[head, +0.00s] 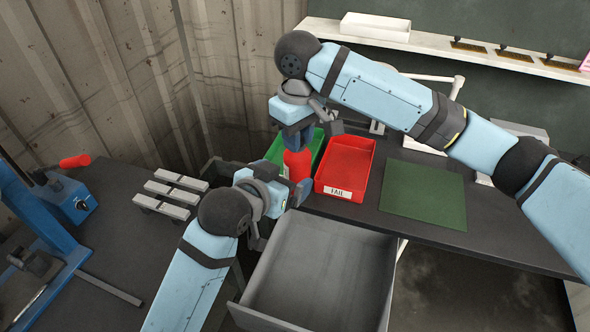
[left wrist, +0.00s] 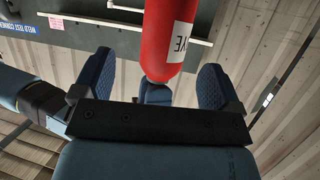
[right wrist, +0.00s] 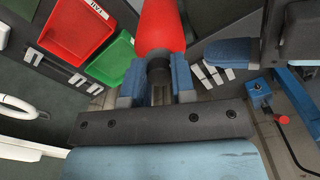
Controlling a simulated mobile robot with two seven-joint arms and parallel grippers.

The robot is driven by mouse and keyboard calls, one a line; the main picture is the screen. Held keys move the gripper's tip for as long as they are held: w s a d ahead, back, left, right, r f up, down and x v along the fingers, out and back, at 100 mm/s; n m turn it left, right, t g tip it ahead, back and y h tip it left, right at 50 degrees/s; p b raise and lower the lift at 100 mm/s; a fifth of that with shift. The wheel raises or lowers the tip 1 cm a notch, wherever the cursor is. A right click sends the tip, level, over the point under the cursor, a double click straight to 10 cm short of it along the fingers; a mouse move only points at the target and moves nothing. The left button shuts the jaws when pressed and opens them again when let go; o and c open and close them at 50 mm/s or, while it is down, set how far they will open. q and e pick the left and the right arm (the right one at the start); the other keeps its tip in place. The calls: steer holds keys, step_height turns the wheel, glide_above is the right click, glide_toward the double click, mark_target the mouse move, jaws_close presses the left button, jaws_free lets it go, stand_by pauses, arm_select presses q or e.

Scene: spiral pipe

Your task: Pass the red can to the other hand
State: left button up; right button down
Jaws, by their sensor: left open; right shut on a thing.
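The red can (head: 297,164) hangs below my right gripper (head: 297,132) in the head view, above the desk's edge near the green bin. In the right wrist view the can (right wrist: 161,28) has its dark neck (right wrist: 158,74) between the blue fingers of my right gripper (right wrist: 157,85), which is shut on it. My left gripper (head: 290,196) is open beside the can's lower part. In the left wrist view the can (left wrist: 168,40), with a white label, is just beyond and between the spread blue fingers of my left gripper (left wrist: 157,85).
A red bin (head: 346,166) labelled FAIL and a green bin (head: 318,148) stand on the dark desk. A green mat (head: 424,194) lies to the right. An open grey drawer (head: 316,270) juts out below. A blue machine with a red handle (head: 75,161) stands left.

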mark_target(292, 172)
arm_select(q)
steer(key=x, duration=0.6)
steer(key=shift+w+d, duration=0.15)
steer(key=shift+d, duration=0.1)
steer(key=c, duration=1.2)
arm_select(e)
steer(key=c, duration=0.9)
jaws_free()
steer(key=shift+o, duration=0.2)
steer(key=shift+s, duration=0.1)
steer(key=shift+a, duration=0.1)
